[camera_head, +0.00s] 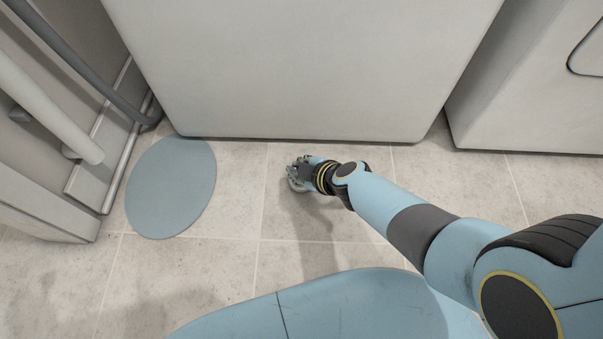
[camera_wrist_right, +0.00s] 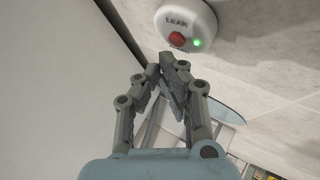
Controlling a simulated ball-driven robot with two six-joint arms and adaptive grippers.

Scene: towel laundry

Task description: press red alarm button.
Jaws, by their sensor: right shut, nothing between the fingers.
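The red alarm button (camera_wrist_right: 177,40) sits on a round white housing (camera_wrist_right: 205,18) marked "LEAK", with a lit green light beside it, at the top of the right wrist view. My right gripper (camera_wrist_right: 168,62) is shut and empty, its fingertips just below the housing in that view. Whether they touch it, I cannot tell. In the head view my right gripper (camera_head: 299,173) is over the tiled floor in front of a large white appliance, and the button does not show there. My left gripper is not in view.
A large white appliance (camera_head: 300,65) stands ahead, with another (camera_head: 530,95) at the right. A flat blue-grey oval (camera_head: 171,188) lies on the tiles at the left. Pipes (camera_head: 50,110) run along the left wall. Floor tiles are clear between the oval and my arm.

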